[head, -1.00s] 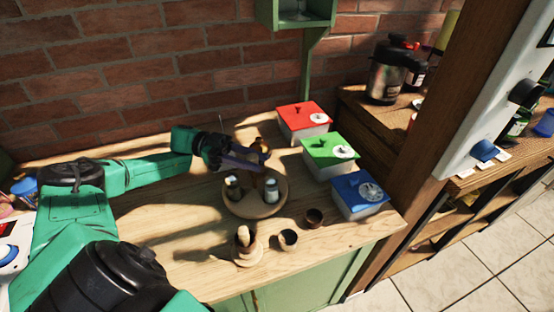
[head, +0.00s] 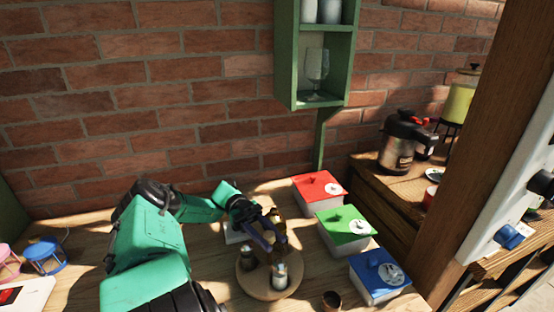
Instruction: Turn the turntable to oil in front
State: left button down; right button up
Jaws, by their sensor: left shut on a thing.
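The round wooden turntable (head: 262,291) lies on the table at the lower middle of the head view. An amber bottle (head: 278,221), seemingly the oil, stands on its far side. A dark-topped jar (head: 247,258) stands at its left and a pale shaker with a dark top (head: 280,276) at its front. My left gripper (head: 268,241) reaches in from the back left, low over the turntable. It is shut and appears to be on the amber bottle; its fingers partly hide the contact. My right gripper is not in view.
Red (head: 319,186), green (head: 344,225) and blue (head: 379,270) lidded boxes stand in a row right of the turntable. A small brown cup (head: 331,301) is near the front. A green wall shelf (head: 284,60) hangs above. A wooden post (head: 480,130) rises at the right.

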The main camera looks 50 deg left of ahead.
pick_arm(q)
jog(key=shift+r+g, duration=0.15)
jog(key=shift+g, duration=0.15)
jog(key=c, duration=0.5)
grip_release()
jog(key=shift+a+r, duration=0.1)
jog(key=shift+r, duration=0.25)
notch_tip(320, 180, up, 19)
jog(key=p, duration=0.4)
jog(key=shift+r, duration=0.1)
